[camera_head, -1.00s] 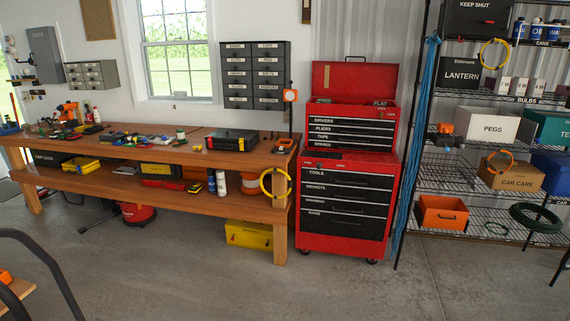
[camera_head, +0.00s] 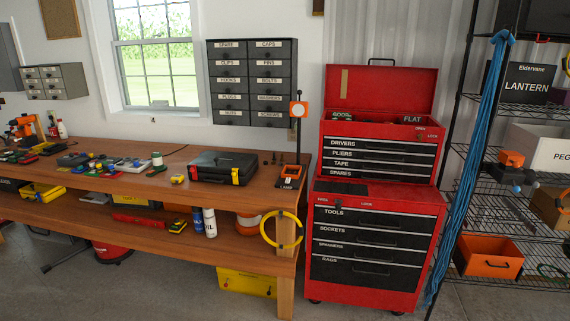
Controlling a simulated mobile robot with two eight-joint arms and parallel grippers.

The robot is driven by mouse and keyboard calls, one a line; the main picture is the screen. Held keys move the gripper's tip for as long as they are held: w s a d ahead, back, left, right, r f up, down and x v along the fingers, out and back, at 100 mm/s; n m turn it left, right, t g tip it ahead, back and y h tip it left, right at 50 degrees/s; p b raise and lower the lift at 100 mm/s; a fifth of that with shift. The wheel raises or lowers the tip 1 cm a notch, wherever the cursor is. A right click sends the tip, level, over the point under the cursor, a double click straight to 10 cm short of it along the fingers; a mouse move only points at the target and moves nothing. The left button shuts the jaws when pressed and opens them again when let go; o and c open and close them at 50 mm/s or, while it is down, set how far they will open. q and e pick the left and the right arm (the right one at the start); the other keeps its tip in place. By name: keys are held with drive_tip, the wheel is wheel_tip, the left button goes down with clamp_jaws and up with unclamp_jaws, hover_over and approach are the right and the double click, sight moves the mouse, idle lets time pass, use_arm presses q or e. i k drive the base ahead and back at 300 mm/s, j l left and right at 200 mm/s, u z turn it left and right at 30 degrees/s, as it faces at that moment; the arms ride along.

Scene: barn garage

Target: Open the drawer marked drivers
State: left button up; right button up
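The drawer marked DRIVERS (camera_head: 370,145) is the top drawer of the red upper tool chest (camera_head: 430,160). It has a black front with a white label at its left end and a pull along the front. It looks shut, flush with the PLIERS drawer (camera_head: 370,156) just below it. The TAPE and SPARES drawers lie under that and look shut too. The chest's red lid (camera_head: 390,92) stands open above. A small OPEN/LOCK marking (camera_head: 427,133) shows at the chest's upper right. Neither of my grippers is in view.
The chest sits on a red lower cabinet (camera_head: 318,245) with shut drawers. A wooden workbench (camera_head: 150,185) stands at left, with a black case (camera_head: 222,167) on top. A blue hanging bundle (camera_head: 480,150) and wire shelving (camera_head: 530,112) stand close at right. Some concrete floor (camera_head: 200,300) is clear.

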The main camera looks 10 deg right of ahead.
sight(352, 141)
drive_tip(key=i+z, duration=0.25)
drive_tip(key=i, duration=0.55)
drive_tip(key=i+z, duration=0.25)
drive_tip(key=i, duration=0.5)
